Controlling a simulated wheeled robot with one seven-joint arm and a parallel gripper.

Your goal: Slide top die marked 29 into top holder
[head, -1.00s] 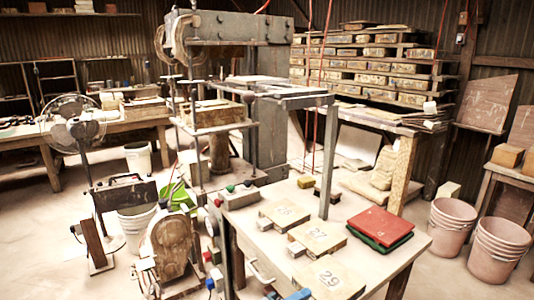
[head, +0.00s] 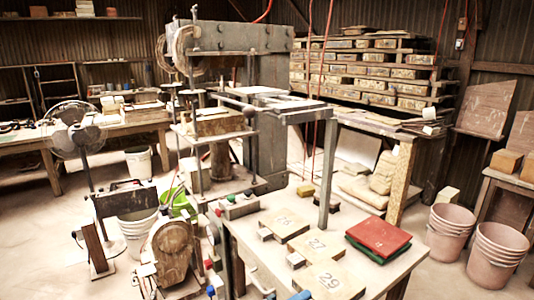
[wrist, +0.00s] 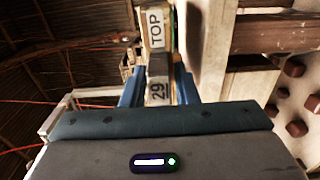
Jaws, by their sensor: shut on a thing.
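The press (head: 226,38) stands at the centre left there, and I cannot make out the top holder for certain in either view.
In the head view, a near table (head: 262,247) bears flat blocks marked 26, 27 and 29 (head: 330,280), and a red and green stack (head: 379,237). A fan (head: 74,130) stands at the left. Pink buckets (head: 498,255) stand on the floor at the right.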

